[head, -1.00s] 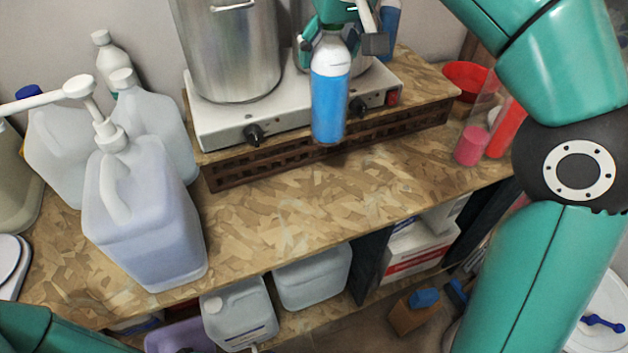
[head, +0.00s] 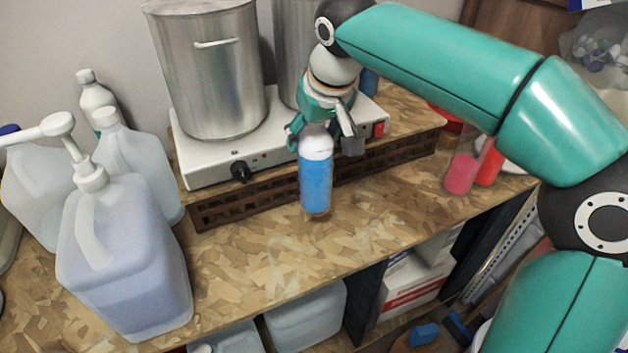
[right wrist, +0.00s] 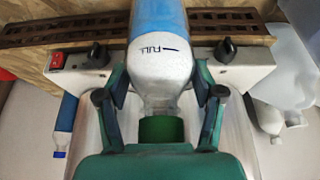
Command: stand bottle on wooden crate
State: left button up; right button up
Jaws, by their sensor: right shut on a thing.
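The bottle (head: 316,183) is blue with a white upper part and hangs upright in front of the wooden crate. My right gripper (head: 326,132) is shut on its top. In the right wrist view the gripper (right wrist: 161,98) has a finger on each side of the bottle's neck (right wrist: 160,65), with a green cap between them. The bottle's lower end shows against the bench; I cannot tell whether it touches. The wooden crate (head: 240,207) is dark and slatted, with a board on top. It also shows in the right wrist view (right wrist: 60,30). My left gripper is not in view.
A white hotplate (head: 210,173) with steel pots (head: 205,75) covers much of the crate's top. Another blue bottle (head: 370,82) stands behind the arm. Jugs (head: 130,265) stand at left, a pink container (head: 461,175) at right. The bench (head: 280,250) in front is clear.

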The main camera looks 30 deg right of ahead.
aim_at(314, 176)
notch_tip(314, 176, down, 9)
dwell(0.5)
jog(key=shift+f, duration=0.15)
jog(key=o, duration=1.5)
jog(key=shift+o, duration=0.2)
